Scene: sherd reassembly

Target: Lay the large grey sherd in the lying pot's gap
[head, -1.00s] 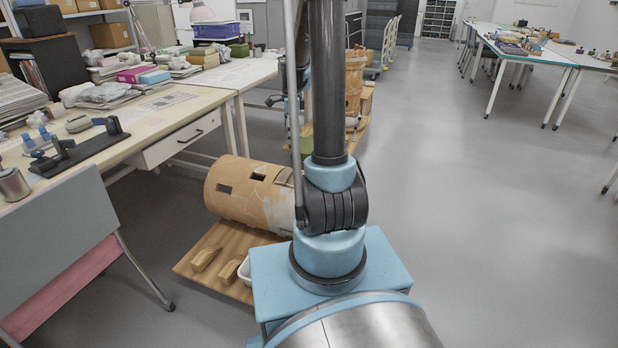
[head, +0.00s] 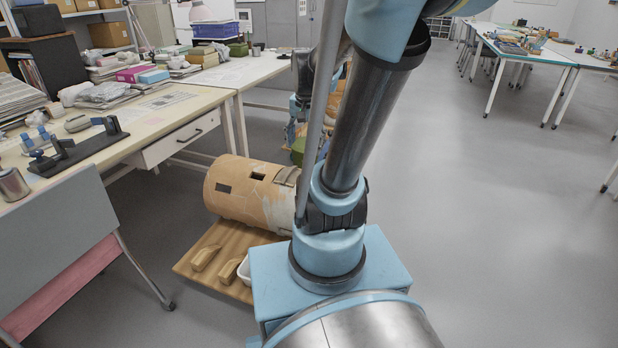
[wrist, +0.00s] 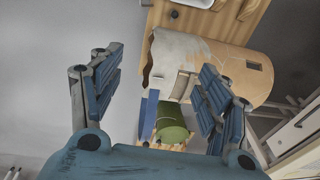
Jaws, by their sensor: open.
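The lying pot (head: 235,190) is a large orange clay cylinder on its side, with dark rectangular openings and pale grey patches. It also shows in the wrist view (wrist: 225,58). A small greyish, slab-like piece (head: 288,176) shows on its upper side, and a matching framed rectangle (wrist: 184,83) shows in the wrist view; I cannot tell whether this is the large grey sherd or an opening. My gripper (wrist: 160,95) is open and empty, its blue-padded fingers wide apart, above the floor beyond the pot. My arm hides the pot's right end in the head view.
The pot rests on a wooden pallet (head: 185,267) with wooden wedges and a white tray (head: 243,270). A green roll-like object (wrist: 172,122) lies beyond the pot. A desk (head: 150,115) and a grey chair (head: 60,235) stand left.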

